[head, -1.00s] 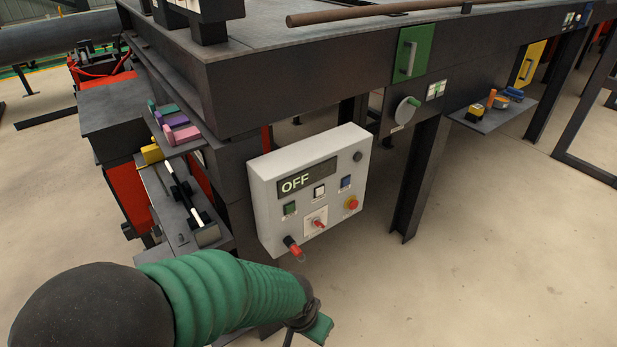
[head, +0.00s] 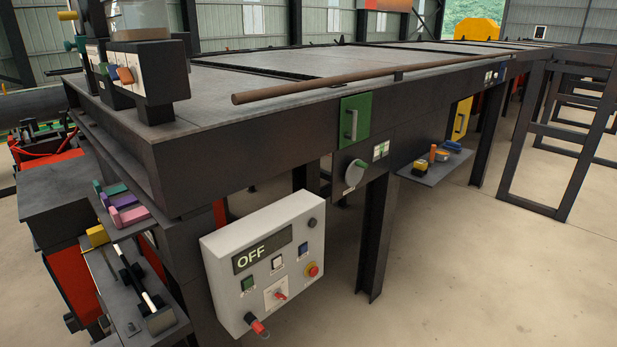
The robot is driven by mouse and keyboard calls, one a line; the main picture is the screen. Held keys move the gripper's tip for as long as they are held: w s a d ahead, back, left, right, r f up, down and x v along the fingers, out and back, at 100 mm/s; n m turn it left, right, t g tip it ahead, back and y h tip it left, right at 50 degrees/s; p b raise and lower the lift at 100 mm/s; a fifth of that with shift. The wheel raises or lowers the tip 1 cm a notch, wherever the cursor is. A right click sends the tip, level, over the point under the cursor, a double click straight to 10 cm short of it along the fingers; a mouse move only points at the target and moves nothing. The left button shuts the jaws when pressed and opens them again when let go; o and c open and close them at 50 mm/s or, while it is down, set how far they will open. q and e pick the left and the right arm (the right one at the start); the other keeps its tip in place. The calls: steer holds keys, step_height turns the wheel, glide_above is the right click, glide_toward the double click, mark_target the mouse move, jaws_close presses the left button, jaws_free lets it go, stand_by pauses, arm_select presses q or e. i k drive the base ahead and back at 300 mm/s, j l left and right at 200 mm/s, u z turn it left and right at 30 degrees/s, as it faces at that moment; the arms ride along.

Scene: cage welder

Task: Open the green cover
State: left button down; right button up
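The green cover (head: 355,121) is a flat green panel with a grey vertical handle (head: 351,124). It sits on the dark front side of the long machine table, right of the picture's middle, and looks closed. A round grey knob (head: 354,173) and a small white panel with green marks (head: 380,151) are just below it. Neither of my grippers shows in the head view now, so nothing of mine is seen near the cover.
A white control box (head: 265,262) reading OFF hangs below the table's near corner. A yellow cover (head: 461,118) is farther right, above a small shelf (head: 436,168) with coloured items. A brown rod (head: 330,85) lies on the tabletop. Floor at the right front is clear.

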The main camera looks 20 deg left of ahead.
mark_target(355, 110)
steer(key=i+l+u, duration=0.3)
steer(key=i+l, duration=0.8)
steer(key=l, duration=0.1)
